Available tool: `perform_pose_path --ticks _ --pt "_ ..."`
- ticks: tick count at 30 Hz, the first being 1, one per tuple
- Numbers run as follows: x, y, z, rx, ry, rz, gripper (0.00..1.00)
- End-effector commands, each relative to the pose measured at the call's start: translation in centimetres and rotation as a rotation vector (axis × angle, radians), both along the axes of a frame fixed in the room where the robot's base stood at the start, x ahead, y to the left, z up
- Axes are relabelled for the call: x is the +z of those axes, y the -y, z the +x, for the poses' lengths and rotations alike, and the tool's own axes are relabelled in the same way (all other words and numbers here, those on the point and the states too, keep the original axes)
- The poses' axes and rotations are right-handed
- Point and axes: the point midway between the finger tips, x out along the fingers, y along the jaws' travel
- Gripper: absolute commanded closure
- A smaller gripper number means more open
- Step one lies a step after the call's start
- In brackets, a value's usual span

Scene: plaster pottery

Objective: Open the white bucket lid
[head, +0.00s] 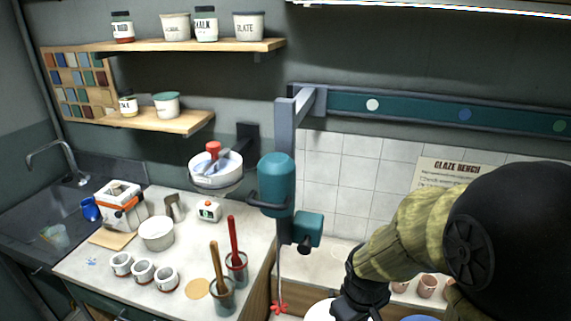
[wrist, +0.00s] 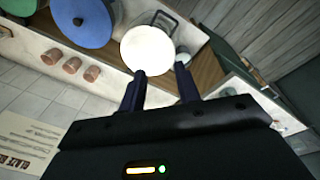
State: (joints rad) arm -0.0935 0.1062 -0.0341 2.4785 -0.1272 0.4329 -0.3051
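The white bucket lid (wrist: 150,48) shows in the wrist view as a bright round disc at upper middle. A thin dark loop, perhaps a bucket handle, lies at its upper edge. In the head view only a sliver of the white lid (head: 321,312) shows at the bottom edge. My gripper (wrist: 162,74) is open, with its two dark fingers apart and nothing between them. The fingertips point at the lid's near edge; I cannot tell whether they touch it. The bucket's body is mostly hidden below the lid.
A blue lid (wrist: 80,22) lies left of the white one, with a green one (wrist: 20,5) beyond. Several terracotta cups (wrist: 72,65) stand near the tiled wall. A teal mixer (head: 276,185) hangs left of my arm in the head view.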

Motion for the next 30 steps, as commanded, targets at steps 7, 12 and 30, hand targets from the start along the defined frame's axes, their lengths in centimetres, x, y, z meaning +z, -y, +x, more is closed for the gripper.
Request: perform_pose_path --ticks 7,12,30 --pt "1.22 0.68 -1.38 -0.442 0.108 0.128 0.67" --pt "1.26 0.69 -1.43 -0.47 0.113 0.136 0.67" --pt "1.25 0.68 -1.4 -0.465 0.111 0.134 1.0"
